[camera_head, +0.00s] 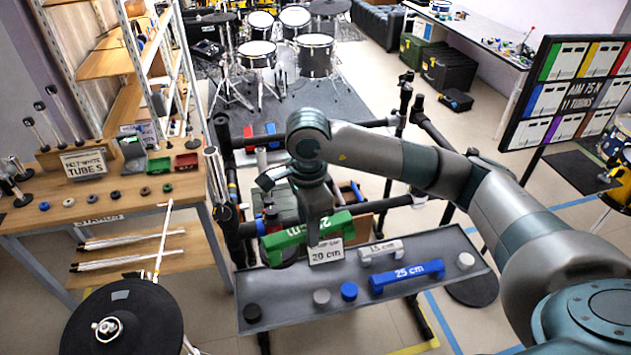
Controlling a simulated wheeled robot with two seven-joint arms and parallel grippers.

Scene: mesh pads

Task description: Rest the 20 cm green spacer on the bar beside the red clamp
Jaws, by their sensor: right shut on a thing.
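The green spacer (284,238) is over the back left part of the grey tray (275,292), its printed lettering upside down in the picture. My right gripper (314,230) comes down from above and is shut on it near its middle. A white "20 cm" card (326,252) hides part of the spacer and the fingertips. I cannot tell whether the spacer touches the tray. A red clamp (248,131) shows on a black bar (340,126) behind, apart from the spacer, with a blue clamp (270,128) to its right. My left gripper is not in view.
The tray also holds a blue 25 cm spacer (407,277), a white 15 cm spacer (381,250) and several round pieces. Black rack posts (404,103) stand behind. A wooden bench (100,196) is at left, with a black drum pad (122,315) in front.

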